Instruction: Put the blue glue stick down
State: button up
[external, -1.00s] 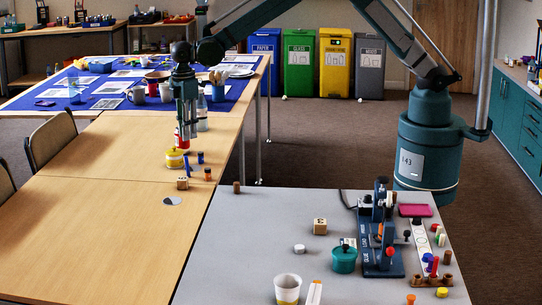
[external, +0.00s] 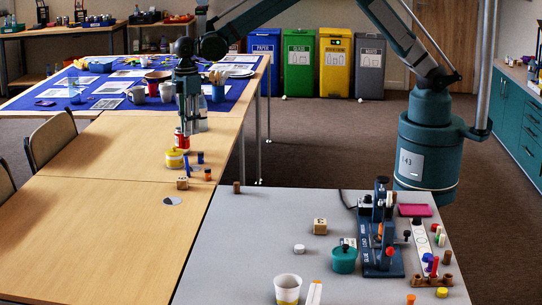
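My gripper (external: 188,124) points down over the far right part of the wooden table. It is small here, and I cannot tell whether its fingers are open or shut, or whether they hold anything. A small blue cylinder (external: 200,157), possibly the blue glue stick, stands on the table just below and right of my gripper. A dark blue piece (external: 187,163) stands to its left, beside a yellow tub (external: 174,158). A red object (external: 182,140) shows right below the fingertips; I cannot tell whether it touches them.
A clear bottle (external: 203,115) stands close behind my gripper. An orange cylinder (external: 208,174), a wooden cube (external: 182,183) and a grey disc (external: 172,201) lie nearer. The wooden table (external: 110,215) is bare on the left. The grey table (external: 240,245) holds a blue device (external: 383,240).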

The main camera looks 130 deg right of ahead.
jog(key=s+a+r+t, duration=0.1)
jog(key=s+a+r, duration=0.4)
jog(key=a+r, duration=0.4)
jog(key=s+a+r+t+h, duration=0.1)
jog(key=s+a+r, duration=0.3)
jog(key=a+r, duration=0.5)
jog(key=s+a+r+t, duration=0.1)
jog(key=s+a+r, duration=0.45)
jog(key=a, duration=0.65)
jog(key=s+a+r+t, duration=0.2)
jog(key=s+a+r, duration=0.1)
jog(key=s+a, duration=0.95)
jog(key=s+a+f+t, duration=0.1)
jog(key=s+a+f, duration=0.1)
jog(key=s+a, duration=0.2)
jog(key=s+a+f+t+y, duration=0.1)
jog(key=s+a+f, duration=0.2)
jog(key=s, duration=0.7)
jog(key=shift+s+a+f, duration=0.2)
jog(key=shift+s+a, duration=0.15)
jog(key=shift+a, duration=0.05)
jog(key=shift+f, duration=0.1)
